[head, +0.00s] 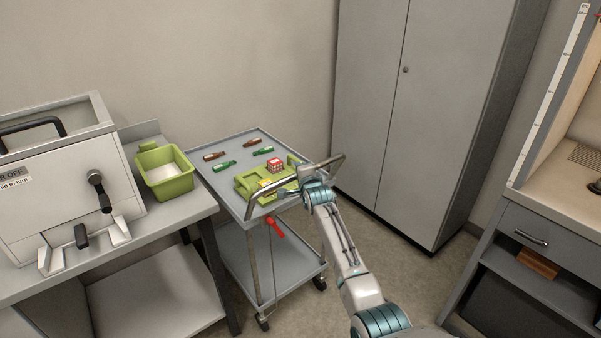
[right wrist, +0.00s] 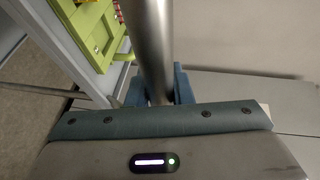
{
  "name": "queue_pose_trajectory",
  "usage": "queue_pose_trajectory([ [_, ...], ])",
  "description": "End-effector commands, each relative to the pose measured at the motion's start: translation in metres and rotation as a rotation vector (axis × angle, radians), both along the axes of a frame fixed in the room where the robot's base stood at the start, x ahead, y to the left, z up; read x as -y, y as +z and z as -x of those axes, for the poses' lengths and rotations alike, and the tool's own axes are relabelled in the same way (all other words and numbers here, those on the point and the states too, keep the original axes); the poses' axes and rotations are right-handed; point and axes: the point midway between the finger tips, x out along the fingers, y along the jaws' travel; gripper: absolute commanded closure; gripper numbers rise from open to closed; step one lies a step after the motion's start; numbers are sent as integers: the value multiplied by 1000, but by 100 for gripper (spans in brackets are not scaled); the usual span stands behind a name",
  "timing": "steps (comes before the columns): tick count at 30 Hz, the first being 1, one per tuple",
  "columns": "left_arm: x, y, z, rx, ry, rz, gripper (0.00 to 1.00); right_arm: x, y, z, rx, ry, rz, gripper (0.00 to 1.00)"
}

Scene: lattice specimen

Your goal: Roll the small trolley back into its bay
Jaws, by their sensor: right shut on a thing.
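The small trolley (head: 233,234) is a grey two-shelf cart with a raised push handle (head: 262,192) along its near side. It stands beside the left bench, with the back wall behind it. My right gripper (head: 312,178) is at the right part of the handle and shut on it. In the right wrist view the handle bar (right wrist: 151,45) runs between the fingers of my right gripper (right wrist: 157,88). A red lever (head: 274,228) hangs below the trolley's top. The bay is not clearly marked in view. My left gripper is not in view.
On the trolley lie several small bottles (head: 225,166) and a green tray (head: 250,184) with a red-and-white item (head: 274,165). The left bench (head: 165,228) carries a green bin (head: 167,178) and a boxy machine (head: 65,190). A grey cabinet (head: 440,100) stands right of the trolley. Some floor (head: 400,240) is clear.

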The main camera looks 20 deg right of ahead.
Motion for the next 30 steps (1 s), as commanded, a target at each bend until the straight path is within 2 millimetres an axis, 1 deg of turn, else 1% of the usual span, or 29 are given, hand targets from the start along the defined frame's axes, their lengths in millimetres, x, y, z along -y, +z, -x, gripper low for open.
queue_pose_trajectory([
  [1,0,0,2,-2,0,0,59,0,6,-2,10,1,-1,100],
  [2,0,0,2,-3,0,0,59,0,6,-2,10,1,-1,78],
  [3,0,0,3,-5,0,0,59,0,6,-2,10,1,-1,70],
  [5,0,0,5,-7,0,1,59,0,6,-1,9,0,-1,59],
  [13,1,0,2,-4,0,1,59,0,4,-1,6,0,-1,59],
  [17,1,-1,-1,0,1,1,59,0,4,3,7,0,-1,59],
  [20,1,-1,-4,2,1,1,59,-1,4,12,5,0,-1,59],
  [23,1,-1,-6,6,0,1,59,-1,6,26,5,0,-1,59],
  [30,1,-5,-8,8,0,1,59,-1,13,65,6,0,-2,59],
])
